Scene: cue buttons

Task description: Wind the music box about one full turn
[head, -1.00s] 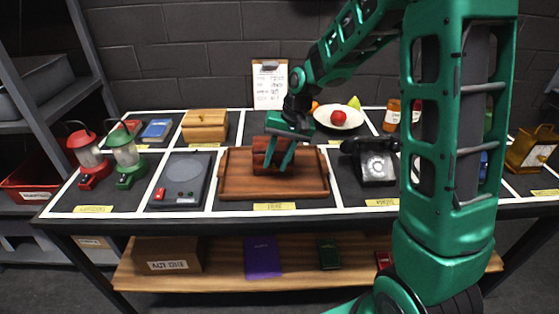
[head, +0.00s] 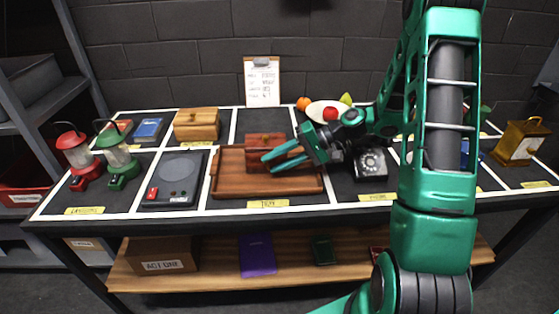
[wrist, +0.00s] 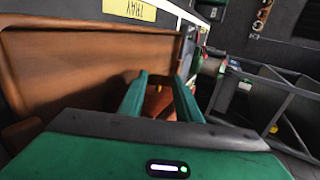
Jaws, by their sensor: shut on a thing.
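The music box, a reddish-brown wooden box (head: 265,142), stands on the brown wooden tray (head: 228,187) in the middle of the table. My gripper (head: 270,164) reaches in from the right, and its green fingers cross the front of the box. In the wrist view, my gripper (wrist: 160,80) has a reddish-brown part (wrist: 158,104) between its fingers. The fingers are shut on this part of the music box. Its shape, and any winding key, cannot be made out. The tray's floor also shows in the wrist view (wrist: 80,65).
A black telephone (head: 370,165) stands close right of the tray. A grey device with a red switch (head: 178,175) is to the left, with a wooden box (head: 197,124) behind. A fruit plate (head: 325,112) and a clipboard (head: 262,82) are at the back. The tray's front is clear.

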